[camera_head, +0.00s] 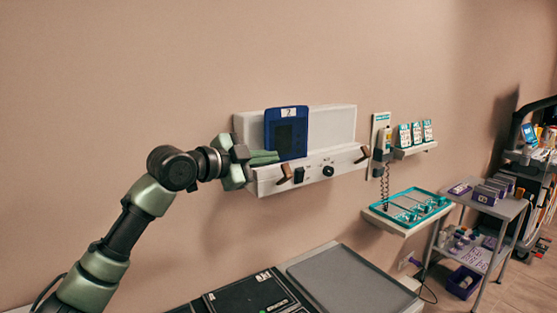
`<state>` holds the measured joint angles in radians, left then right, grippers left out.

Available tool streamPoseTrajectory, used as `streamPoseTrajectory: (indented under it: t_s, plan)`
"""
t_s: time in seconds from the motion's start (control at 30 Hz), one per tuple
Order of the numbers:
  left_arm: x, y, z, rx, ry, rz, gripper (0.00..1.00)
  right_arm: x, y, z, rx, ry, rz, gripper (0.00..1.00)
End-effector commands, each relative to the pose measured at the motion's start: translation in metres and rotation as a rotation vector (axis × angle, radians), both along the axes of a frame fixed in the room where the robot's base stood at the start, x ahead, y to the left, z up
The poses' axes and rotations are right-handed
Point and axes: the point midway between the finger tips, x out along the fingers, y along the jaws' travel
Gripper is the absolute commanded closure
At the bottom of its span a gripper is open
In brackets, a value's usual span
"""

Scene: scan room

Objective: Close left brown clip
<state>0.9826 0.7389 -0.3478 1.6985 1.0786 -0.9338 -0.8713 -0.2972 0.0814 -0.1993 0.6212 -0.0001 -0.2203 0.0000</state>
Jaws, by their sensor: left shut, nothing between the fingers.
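The left brown clip (285,173) is on the front of a white wall-mounted unit (316,178), near its left end. It looks tilted outward from the unit's face. A similar right brown clip (363,154) is near the right end. My left gripper (268,157) is shut and empty at the unit's left end. Its fingertips are just above and left of the left clip, close to the lower left edge of a blue panel (287,134) marked 2. I cannot tell whether the fingers touch the clip or the panel. My right gripper is out of view.
A black switch (299,175) and a round black knob (328,171) sit between the clips. Below are a grey-topped surface (345,283) and black cases (250,294). A shelf with a teal tray (411,207) and a cart (503,209) stand right.

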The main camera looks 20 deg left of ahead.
Motion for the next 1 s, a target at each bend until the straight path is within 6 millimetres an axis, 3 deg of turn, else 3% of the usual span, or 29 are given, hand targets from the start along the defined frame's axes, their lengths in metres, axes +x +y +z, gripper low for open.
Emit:
streamPoseTrajectory:
  t_s: [0.27,0.3,0.6,1.0]
  plan:
    - [0.053,-0.029,-0.006,-0.002,0.002,-0.002,1.0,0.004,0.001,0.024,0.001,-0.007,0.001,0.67]
    - [0.057,-0.022,-0.012,0.0,0.005,0.003,1.0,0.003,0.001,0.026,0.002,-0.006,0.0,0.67]
    - [0.07,-0.003,-0.034,0.001,0.002,0.001,1.0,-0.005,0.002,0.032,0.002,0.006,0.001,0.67]
    - [0.07,-0.002,-0.035,0.0,0.002,0.0,1.0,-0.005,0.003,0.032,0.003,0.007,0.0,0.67]
